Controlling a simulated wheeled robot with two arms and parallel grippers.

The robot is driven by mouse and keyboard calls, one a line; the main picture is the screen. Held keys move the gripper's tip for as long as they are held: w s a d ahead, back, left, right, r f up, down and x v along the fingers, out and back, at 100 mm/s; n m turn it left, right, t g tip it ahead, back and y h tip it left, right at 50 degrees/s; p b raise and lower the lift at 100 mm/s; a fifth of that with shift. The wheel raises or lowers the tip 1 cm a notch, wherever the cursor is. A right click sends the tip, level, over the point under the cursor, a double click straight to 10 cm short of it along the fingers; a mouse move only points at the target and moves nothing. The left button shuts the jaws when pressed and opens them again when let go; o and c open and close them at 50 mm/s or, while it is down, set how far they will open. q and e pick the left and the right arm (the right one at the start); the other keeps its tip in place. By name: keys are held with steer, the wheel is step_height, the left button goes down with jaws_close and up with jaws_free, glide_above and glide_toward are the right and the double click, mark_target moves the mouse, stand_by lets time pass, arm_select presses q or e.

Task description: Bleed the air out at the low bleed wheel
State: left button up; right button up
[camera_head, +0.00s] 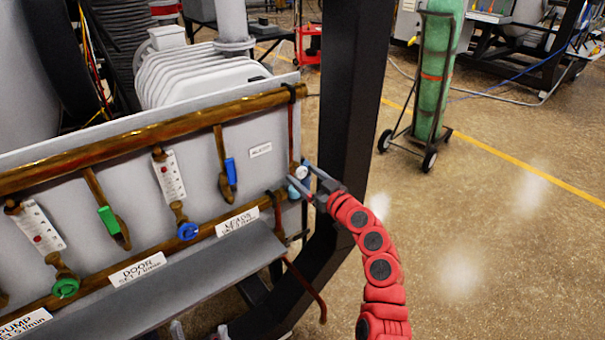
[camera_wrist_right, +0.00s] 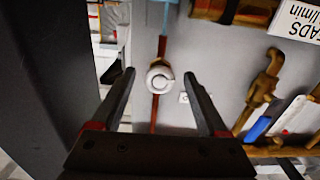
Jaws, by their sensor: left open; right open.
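My right gripper (camera_head: 308,180), on the red arm, is open at the right end of the cooling-water panel. In the right wrist view its fingers (camera_wrist_right: 162,95) stand apart, and a small round white fitting (camera_wrist_right: 160,77) on a thin rust-red vertical pipe shows between and beyond them, untouched. The white fitting also shows in the head view (camera_head: 300,172). A light-blue part (camera_head: 293,192) sits just below it, partly behind the fingers. No readable label says which is the low bleed wheel. Two pale tips at the bottom edge look like my left gripper (camera_head: 199,331), open and empty.
The panel carries copper pipes (camera_head: 150,133), a blue lever (camera_head: 231,171), a green lever (camera_head: 108,219), a blue knob (camera_head: 188,231) and a green knob (camera_head: 66,288). A grey ledge (camera_head: 190,272) juts out below. A dark post (camera_head: 345,90) stands close behind my right gripper.

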steer(key=shift+w+a, duration=0.4)
steer(key=shift+w, duration=0.15)
steer(key=shift+c, duration=0.4)
jaws_close()
